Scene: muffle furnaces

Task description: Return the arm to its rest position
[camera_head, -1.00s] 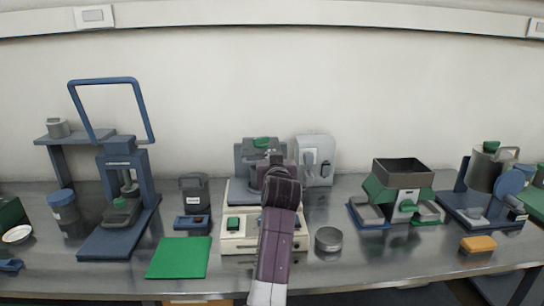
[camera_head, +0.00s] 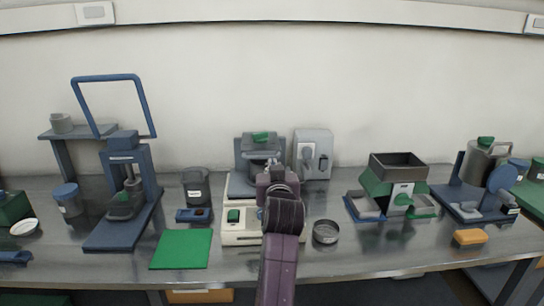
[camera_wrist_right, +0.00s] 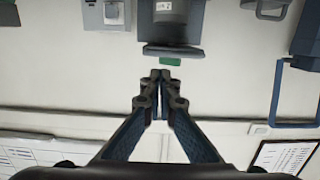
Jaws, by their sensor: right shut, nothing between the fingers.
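My right arm (camera_head: 279,265) reaches up from the bottom middle of the head view. Its gripper (camera_head: 277,178) is in front of the grey and cream device (camera_head: 242,222) and hides part of it. The fingertips are hard to make out there. In the right wrist view the two blue-grey fingers of the right gripper (camera_wrist_right: 160,82) are together and hold nothing. The fingertips show just below a green part (camera_wrist_right: 168,62) of a dark device, with no visible contact. My left gripper is not in view.
A round metal dish (camera_head: 326,232) stands right of the arm, and a green mat (camera_head: 182,249) lies left of it. A blue press (camera_head: 124,205) stands at left. A green-sided hopper device (camera_head: 398,185) stands at right.

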